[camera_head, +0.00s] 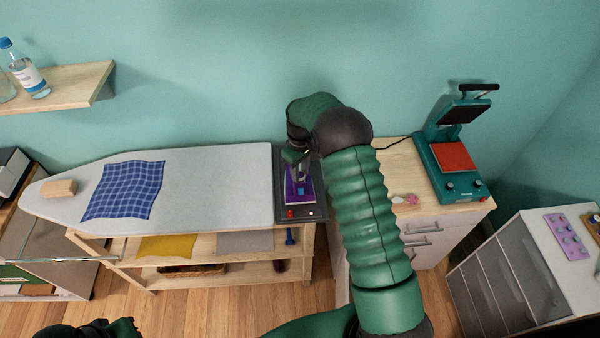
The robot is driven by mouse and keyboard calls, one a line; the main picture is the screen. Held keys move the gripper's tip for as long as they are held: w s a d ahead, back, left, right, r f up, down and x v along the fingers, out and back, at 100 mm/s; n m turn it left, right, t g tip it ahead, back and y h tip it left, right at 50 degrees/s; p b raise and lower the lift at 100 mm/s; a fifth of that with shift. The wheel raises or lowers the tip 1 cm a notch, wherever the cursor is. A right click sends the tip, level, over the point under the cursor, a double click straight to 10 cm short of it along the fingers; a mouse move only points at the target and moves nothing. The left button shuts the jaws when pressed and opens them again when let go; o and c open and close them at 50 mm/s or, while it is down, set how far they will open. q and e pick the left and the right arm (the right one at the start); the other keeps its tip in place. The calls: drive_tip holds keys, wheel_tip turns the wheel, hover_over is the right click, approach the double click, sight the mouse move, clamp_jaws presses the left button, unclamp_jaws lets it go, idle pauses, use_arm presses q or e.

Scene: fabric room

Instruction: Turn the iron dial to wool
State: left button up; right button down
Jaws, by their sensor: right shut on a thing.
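A purple iron (293,190) rests on a dark stand (316,205) at the right end of the ironing board. My right arm reaches up from the bottom and bends over the stand. My right gripper (298,172) points down onto the top of the iron and is shut on a part of it. The dial itself is hidden under the gripper, so its setting cannot be read. Part of my left arm (90,329) shows at the bottom left edge; its fingers cannot be made out.
The grey ironing board (215,185) holds a blue checked cloth (125,190) and a wooden block (59,188). A teal heat press (451,170) stands on the cabinet at right. A shelf (75,90) with bottles hangs at upper left.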

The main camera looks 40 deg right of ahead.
drive_tip(key=m, duration=0.4)
drive_tip(key=shift+f+m+b, duration=0.1)
drive_tip(key=shift+m+b, duration=0.2)
drive_tip(key=shift+b, duration=0.1)
drive_tip(key=m, duration=0.4)
drive_tip(key=shift+m, duration=0.4)
drive_tip(key=shift+a, duration=0.1)
drive_tip(key=c, duration=1.1)
unclamp_jaws()
drive_tip(key=shift+o, duration=0.2)
drive_tip(key=shift+r+b, duration=0.35)
drive_tip(key=shift+r, duration=0.1)
wheel_tip(320, 180, up, 16)
drive_tip(key=b, duration=0.2)
